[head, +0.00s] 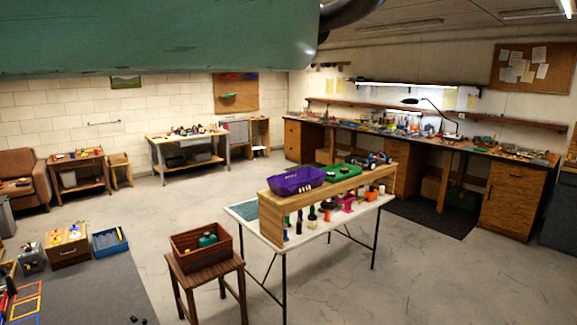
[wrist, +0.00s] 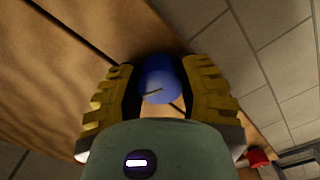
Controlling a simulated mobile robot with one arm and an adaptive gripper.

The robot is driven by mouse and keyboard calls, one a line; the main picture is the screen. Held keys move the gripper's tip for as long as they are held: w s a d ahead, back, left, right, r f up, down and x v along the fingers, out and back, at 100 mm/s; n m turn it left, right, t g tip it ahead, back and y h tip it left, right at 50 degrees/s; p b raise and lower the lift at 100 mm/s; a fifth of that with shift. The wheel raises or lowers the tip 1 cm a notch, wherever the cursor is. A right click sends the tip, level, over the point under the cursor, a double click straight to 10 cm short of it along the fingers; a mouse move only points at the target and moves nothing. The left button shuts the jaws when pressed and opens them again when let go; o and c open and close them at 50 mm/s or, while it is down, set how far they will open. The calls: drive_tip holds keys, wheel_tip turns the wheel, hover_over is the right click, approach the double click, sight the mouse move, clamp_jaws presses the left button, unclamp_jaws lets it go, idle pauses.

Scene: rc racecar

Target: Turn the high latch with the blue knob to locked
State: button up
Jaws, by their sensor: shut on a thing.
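The blue knob (wrist: 160,76) shows in the middle of the wrist view, with a short thin mark on its near face. My gripper (wrist: 158,88), with yellow and black ribbed fingers, is shut on it, one finger on each side. Brown wood (wrist: 80,40) lies behind the knob, crossed by a dark diagonal seam. The rest of the latch is hidden behind the knob and my fingers, so I cannot tell its position. Neither the gripper nor the knob can be made out in the head view.
In the wrist view a pale tiled or block surface (wrist: 280,60) lies right of the wood, and a red object (wrist: 259,157) sits low right. The head view shows a folding table (head: 244,209) with a wooden shelf, a stool (head: 205,270) with a crate, and open floor.

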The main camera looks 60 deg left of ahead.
drive_tip(key=shift+n+p, duration=0.35)
drive_tip(key=shift+n, duration=1.35)
clamp_jaws()
drive_tip(key=o, duration=1.2)
unclamp_jaws()
